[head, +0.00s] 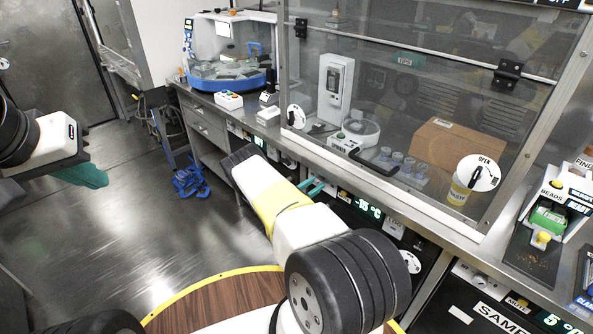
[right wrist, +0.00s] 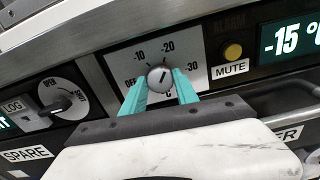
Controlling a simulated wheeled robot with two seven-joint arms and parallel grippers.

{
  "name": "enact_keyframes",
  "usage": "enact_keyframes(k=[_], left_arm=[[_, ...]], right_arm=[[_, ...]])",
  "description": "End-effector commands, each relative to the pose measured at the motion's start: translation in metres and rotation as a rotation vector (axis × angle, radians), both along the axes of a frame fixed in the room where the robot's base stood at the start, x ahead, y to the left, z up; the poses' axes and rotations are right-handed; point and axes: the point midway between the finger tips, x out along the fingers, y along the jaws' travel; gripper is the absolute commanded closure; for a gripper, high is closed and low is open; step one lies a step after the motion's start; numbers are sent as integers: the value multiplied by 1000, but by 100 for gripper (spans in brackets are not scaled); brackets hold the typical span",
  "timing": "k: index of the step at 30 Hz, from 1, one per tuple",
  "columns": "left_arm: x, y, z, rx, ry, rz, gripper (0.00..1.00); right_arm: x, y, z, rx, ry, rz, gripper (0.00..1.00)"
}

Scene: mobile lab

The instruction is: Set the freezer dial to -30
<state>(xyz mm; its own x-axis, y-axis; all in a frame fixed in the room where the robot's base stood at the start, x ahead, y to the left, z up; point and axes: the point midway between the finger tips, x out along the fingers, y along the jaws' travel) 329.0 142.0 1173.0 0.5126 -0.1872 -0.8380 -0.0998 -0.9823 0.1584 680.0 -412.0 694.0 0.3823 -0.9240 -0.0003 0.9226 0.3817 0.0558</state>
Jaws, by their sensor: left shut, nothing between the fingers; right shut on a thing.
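The freezer dial (right wrist: 160,78) is a small round pale knob on a white scale plate marked OFF, -10, -20 and -30. A dark line on the knob tilts to the upper right, roughly toward the -20 side; its exact setting is hard to read. My right gripper (right wrist: 161,90) is shut on the knob, a teal finger on each side. In the head view my right gripper (head: 313,187) reaches the panel under the bench, and the arm hides the knob. The display (right wrist: 293,37) reads -15 °C. My left gripper (head: 88,177) is shut and empty over the floor.
A yellow MUTE button (right wrist: 232,52) sits right of the dial, and a lock-like OPEN knob (right wrist: 68,101) sits left. A handle bar (right wrist: 285,92) runs below the display. The bench edge (head: 400,205) overhangs the panel. Open floor (head: 130,230) lies to the left.

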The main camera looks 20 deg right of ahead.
Motion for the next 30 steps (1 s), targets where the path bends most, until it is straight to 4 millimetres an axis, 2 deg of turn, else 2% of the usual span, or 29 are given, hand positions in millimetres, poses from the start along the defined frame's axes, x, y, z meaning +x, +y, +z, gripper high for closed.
enact_keyframes(k=[21,30], left_arm=[[0,0,0,0,0,0,100],[0,0,0,0,0,0,100]], right_arm=[[-1,0,0,242,-589,3,100],[-1,0,0,319,-773,2,100]])
